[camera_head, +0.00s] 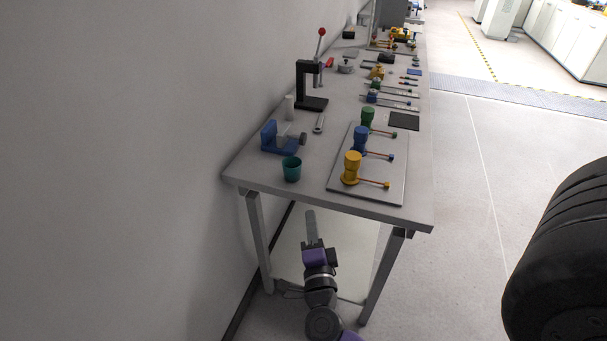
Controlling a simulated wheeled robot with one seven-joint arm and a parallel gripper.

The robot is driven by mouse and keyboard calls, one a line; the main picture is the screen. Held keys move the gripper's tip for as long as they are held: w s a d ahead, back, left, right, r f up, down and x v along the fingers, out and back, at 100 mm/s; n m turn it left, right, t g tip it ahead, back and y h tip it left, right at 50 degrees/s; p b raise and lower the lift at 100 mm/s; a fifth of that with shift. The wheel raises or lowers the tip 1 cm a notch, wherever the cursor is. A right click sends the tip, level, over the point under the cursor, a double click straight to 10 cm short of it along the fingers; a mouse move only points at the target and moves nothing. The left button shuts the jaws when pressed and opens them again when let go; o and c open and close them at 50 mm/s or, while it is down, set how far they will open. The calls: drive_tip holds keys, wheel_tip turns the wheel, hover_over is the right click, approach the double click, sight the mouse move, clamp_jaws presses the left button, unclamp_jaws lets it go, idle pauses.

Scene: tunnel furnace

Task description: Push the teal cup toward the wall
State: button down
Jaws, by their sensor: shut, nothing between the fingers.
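The teal cup (292,170) stands upright near the front edge of the grey table (257,181). It is just in front of a blue vise and left of a grey board. The wall (130,150) runs along the table's left side, with a strip of bare table between it and the cup. My gripper (311,215) is shut and empty. In the picture it shows below the table's front edge, pointing up, apart from the cup.
The blue vise (284,140) sits behind the cup. The grey board (340,184) on the right carries yellow, blue and green pieces with handles. A black press (309,90) with a red knob and several tools stand farther back. Open floor lies right of the table.

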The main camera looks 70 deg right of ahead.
sight(267, 177)
drive_tip(key=w+d+m+g, duration=0.1)
drive_tip(key=d, duration=0.4)
drive_tip(key=w+d+m+g, duration=0.1)
drive_tip(key=d+m, duration=0.1)
drive_tip(key=d, duration=0.3)
drive_tip(key=w+d+f+m+g+p, duration=0.1)
drive_tip(key=w+d, duration=0.1)
drive_tip(key=d, duration=0.3)
drive_tip(key=shift+w+d+g+h, duration=0.1)
drive_tip(key=shift+d+g+h, duration=0.2)
drive_tip(key=shift+d, duration=0.05)
drive_tip(key=w, duration=0.2)
drive_tip(key=shift+w+a+f, duration=0.1)
drive_tip(key=shift+w+a, duration=0.2)
drive_tip(key=shift+a, duration=0.05)
drive_tip(key=shift+w, duration=0.65)
drive_tip(key=shift+a, duration=0.1)
drive_tip(key=w, duration=0.8)
drive_tip(key=w+a+b, duration=0.1)
drive_tip(key=w, duration=0.3)
drive_tip(key=shift+w, duration=0.2)
